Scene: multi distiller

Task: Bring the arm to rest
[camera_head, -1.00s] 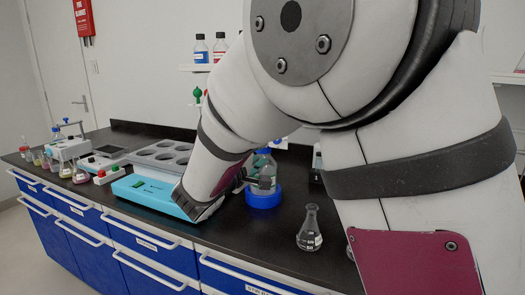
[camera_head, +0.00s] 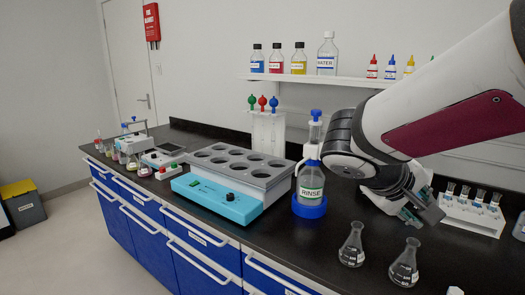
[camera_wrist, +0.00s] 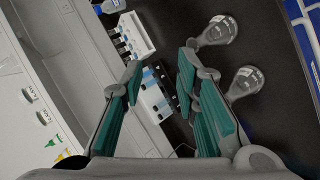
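My gripper (camera_head: 424,208) hangs at the right of the head view, above the bench and right of the rinse bottle, pointing down and to the right. In the wrist view my gripper (camera_wrist: 160,70) has its green-padded fingers spread apart with nothing between them. My arm reaches in from the upper right. The rinse bottle (camera_head: 311,178) stands upright in a blue ring holder (camera_head: 309,208), apart from the gripper.
Two conical flasks (camera_head: 352,245) (camera_head: 404,263) stand near the bench front, below the gripper. A white vial rack (camera_head: 470,214) stands to its right. The turquoise heating block (camera_head: 215,200) is left of the bottle. A bottle shelf (camera_head: 300,79) runs along the wall.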

